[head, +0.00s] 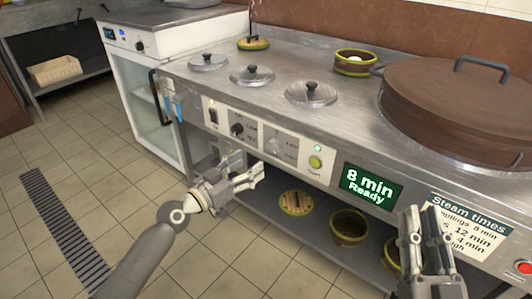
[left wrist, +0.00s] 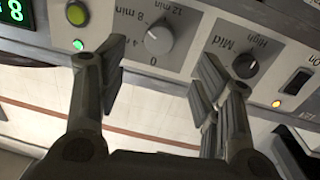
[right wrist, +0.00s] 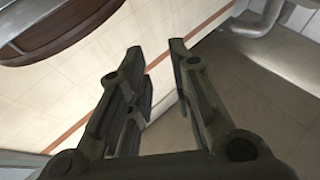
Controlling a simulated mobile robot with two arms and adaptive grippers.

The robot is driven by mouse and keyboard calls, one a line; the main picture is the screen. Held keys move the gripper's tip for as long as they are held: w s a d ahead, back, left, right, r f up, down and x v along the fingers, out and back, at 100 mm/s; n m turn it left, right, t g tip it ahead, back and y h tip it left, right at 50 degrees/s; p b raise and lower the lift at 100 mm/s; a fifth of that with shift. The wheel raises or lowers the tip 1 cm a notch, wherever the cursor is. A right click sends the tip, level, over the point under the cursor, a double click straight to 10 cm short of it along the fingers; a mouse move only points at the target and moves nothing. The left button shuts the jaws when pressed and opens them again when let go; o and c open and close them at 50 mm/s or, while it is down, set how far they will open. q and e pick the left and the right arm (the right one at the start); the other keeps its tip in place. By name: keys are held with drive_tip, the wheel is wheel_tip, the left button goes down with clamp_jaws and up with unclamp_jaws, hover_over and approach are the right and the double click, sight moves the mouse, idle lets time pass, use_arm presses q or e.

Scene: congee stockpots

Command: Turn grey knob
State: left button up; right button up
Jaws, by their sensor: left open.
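The grey knob (head: 275,146) sits on a white plate on the stove's front panel, between the black knob (head: 237,129) and the green start button (head: 315,162). In the left wrist view, which is upside down, the grey knob (left wrist: 159,37) shows with a dial marked in minutes; its exact setting is hard to read. My left gripper (head: 248,170) is open and empty, just in front of and below the grey knob. Its fingers (left wrist: 158,80) are spread, with the knob beyond the gap. My right gripper (head: 423,222) is open and empty, in front of the steam times sign.
A green screen (head: 367,187) reads "8 min Ready". A power switch (head: 213,114) is left of the black knob. Lidded pots (head: 310,94) and a large brown lid (head: 455,100) are on top. Bowls (head: 348,227) stand on the shelf below. A red button (head: 524,267) is at right.

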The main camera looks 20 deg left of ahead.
sight(271, 150)
use_arm(q)
drive_tip(key=x, duration=0.8)
drive_tip(key=shift+w+d, duration=0.1)
drive_tip(key=shift+w, duration=0.2)
use_arm(e)
drive_tip(key=shift+s+r+t, duration=0.3)
drive_tip(key=shift+r+t, duration=0.1)
drive_tip(key=shift+r, duration=0.1)
use_arm(q)
drive_tip(key=c, duration=1)
use_arm(e)
drive_tip(key=shift+r, duration=0.1)
